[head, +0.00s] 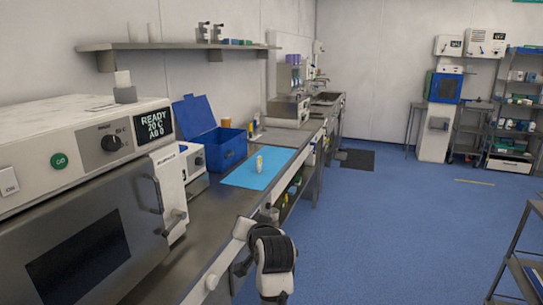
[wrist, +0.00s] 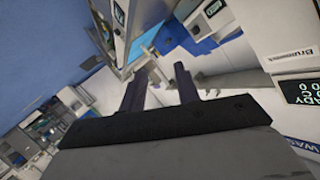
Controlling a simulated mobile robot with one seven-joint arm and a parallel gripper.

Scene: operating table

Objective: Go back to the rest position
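My arm (head: 273,250) shows at the bottom middle of the head view, in front of the bench edge. My gripper's fingertips cannot be made out there. In the wrist view, my gripper (wrist: 160,76) has its two dark fingers apart, with nothing held between them. A small white and yellow item (head: 259,164) stands upright on the blue mat (head: 238,180) on the bench, apart from my arm.
A large white machine (head: 80,190) with a "READY" display fills the left. An open blue box (head: 226,148) stands behind the mat. The steel bench (head: 200,216) runs into the distance.

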